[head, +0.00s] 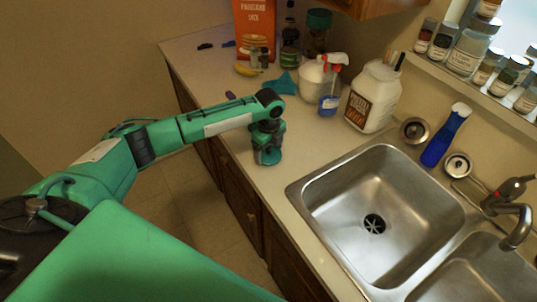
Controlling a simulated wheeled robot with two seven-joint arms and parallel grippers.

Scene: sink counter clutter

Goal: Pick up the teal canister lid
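A dark glass canister (315,40) with a teal lid (319,18) on top stands upright at the back of the counter, beside a dark green bottle. My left gripper (267,158) points down, low over the counter's front edge, left of the sink and well short of the canister. Its fingers are small and dark here, so I cannot tell whether they are open or hold anything. My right gripper is not in view.
A teal cloth-like piece (285,84), a white tub (312,78), a spray bottle (328,98) and a large white jug (372,97) stand between my gripper and the canister. An orange box (255,28) and banana (246,70) are at back left. The sink (375,205) is right.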

